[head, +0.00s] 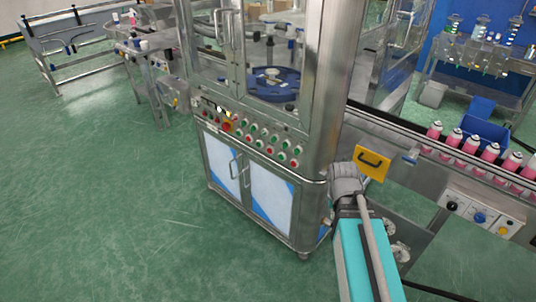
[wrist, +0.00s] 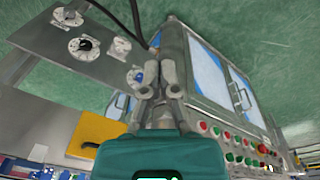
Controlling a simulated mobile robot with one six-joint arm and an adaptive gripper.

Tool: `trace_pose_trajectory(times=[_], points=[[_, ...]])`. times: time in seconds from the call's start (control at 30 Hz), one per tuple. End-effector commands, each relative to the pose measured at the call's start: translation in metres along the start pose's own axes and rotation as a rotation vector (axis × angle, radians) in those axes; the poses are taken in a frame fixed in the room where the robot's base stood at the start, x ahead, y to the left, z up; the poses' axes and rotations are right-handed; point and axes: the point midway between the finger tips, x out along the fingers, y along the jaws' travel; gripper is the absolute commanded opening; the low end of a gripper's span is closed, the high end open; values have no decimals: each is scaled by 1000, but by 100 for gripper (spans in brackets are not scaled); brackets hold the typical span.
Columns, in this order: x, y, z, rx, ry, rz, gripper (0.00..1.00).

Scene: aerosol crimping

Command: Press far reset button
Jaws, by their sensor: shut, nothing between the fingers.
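I cannot tell which button is the far reset button. The steel cabinet's front panel (head: 255,136) carries rows of green and red buttons and a larger red knob (head: 227,126). Its buttons also show at the lower right of the wrist view (wrist: 236,148). A separate box (head: 482,212) on the conveyor side has a black knob, a blue button (head: 480,218) and a yellow one (head: 502,231). My gripper (wrist: 160,68) is shut and empty in the wrist view, with the cabinet doors beyond it to the right.
A yellow plate with a black handle (head: 373,162) is close to my arm. A grey panel with round dials (wrist: 84,46) lies left of my gripper in the wrist view. Pink cans (head: 471,144) line the conveyor. Open green floor (head: 110,210) lies left of the cabinet.

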Motion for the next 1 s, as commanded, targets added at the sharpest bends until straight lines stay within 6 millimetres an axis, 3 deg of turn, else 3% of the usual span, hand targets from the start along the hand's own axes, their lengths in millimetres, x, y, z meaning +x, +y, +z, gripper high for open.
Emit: trace_pose_trajectory(times=[0.03, 0.3, 0.57, 0.77, 1.0], points=[[14, 1, -12, 0, 25, 23, 0], [56, -7, -85, -29, 246, 193, 0], [83, -34, -164, -104, 512, 342, 0], [94, -71, -220, -195, 723, 423, 0], [104, -135, -276, -340, 970, 480, 0]])
